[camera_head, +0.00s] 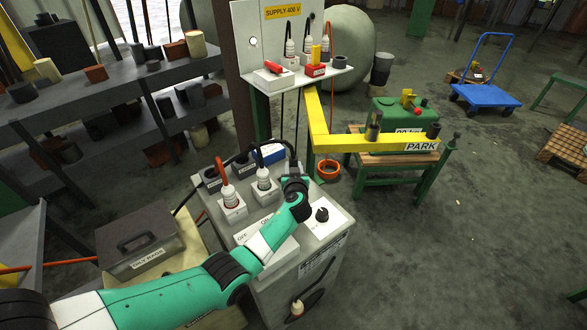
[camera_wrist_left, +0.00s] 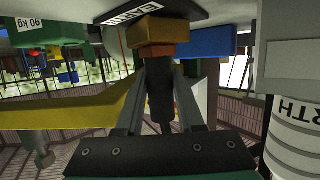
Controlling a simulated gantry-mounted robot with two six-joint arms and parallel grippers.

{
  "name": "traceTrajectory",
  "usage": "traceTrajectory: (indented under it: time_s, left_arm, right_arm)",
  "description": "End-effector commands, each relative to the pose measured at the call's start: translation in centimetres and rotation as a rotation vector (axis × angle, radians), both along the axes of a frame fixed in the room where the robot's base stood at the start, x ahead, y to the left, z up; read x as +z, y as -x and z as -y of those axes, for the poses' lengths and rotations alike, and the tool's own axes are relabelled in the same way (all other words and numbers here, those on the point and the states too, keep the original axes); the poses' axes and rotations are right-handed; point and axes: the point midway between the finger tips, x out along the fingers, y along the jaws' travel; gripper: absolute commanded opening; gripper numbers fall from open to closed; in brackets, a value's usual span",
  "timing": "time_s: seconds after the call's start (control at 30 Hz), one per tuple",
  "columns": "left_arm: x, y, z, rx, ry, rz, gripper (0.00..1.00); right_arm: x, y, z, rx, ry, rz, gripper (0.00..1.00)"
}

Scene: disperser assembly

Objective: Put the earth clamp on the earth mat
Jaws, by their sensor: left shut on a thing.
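My left gripper (camera_head: 294,186) is low over the top of the grey cabinet (camera_head: 262,215). In the left wrist view, the gripper (camera_wrist_left: 162,95) is shut on the dark handle of the earth clamp (camera_wrist_left: 160,85). The clamp's end is an orange and tan block. A black plate with a white label starting "EART" (camera_wrist_left: 130,10), which looks like the earth mat, is right by that block. I cannot tell whether they touch. In the head view the gripper and arm hide the clamp, and I cannot make out the mat.
White ribbed plugs (camera_head: 227,196) with cables stand on the cabinet beside my arm. A yellow PARK beam (camera_head: 375,142) extends behind the cabinet.

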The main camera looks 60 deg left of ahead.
Motion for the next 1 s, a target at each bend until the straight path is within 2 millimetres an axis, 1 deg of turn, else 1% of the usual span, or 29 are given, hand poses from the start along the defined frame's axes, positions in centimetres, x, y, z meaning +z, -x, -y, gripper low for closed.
traceTrajectory:
  time_s: [0.07, 0.1, 0.27, 0.53, 0.63, 0.77, 0.8, 0.9, 1.0]
  left_arm:
    - [-0.1, -0.1, 0.0, -0.001, -0.003, 0.003, 0.0]
    - [-0.3, 0.0, 0.0, 0.0, 0.0, 0.0, 0.39]
    - [-0.2, 0.0, 0.0, 0.001, 0.001, -0.001, 0.67]
    - [-0.1, 0.0, 0.0, 0.0, 0.0, 0.0, 0.67]
    - [0.4, 0.1, 0.2, 0.0, 0.0, -0.001, 0.67]
    - [1.2, 0.9, 2.1, -0.001, 0.001, 0.0, 0.67]
    - [1.5, 1.2, 2.9, -0.003, 0.0, 0.001, 0.67]
    - [2.0, 2.1, 4.6, -0.002, 0.001, -0.001, 0.67]
    - [2.3, 2.7, 5.8, -0.001, 0.001, -0.001, 0.67]
  right_arm:
    - [-0.4, 0.0, 0.0, 0.0, 0.0, 0.0, 0.65]
    - [-0.4, 0.0, 0.0, 0.0, 0.0, 0.0, 0.65]
    - [-0.3, 0.0, 0.0, 0.0, 0.0, 0.0, 0.65]
    - [-0.2, 0.0, 0.0, 0.0, 0.0, 0.0, 0.65]
    - [0.5, 0.0, 0.0, 0.0, 0.0, 0.0, 0.65]
    - [2.0, 0.0, 0.0, 0.0, 0.0, 0.0, 0.65]
    - [2.4, 0.0, 0.0, 0.0, 0.0, 0.0, 0.65]
    - [3.3, 0.0, 0.0, 0.0, 0.0, 0.0, 0.65]
    - [3.8, 0.0, 0.0, 0.0, 0.0, 0.0, 0.65]
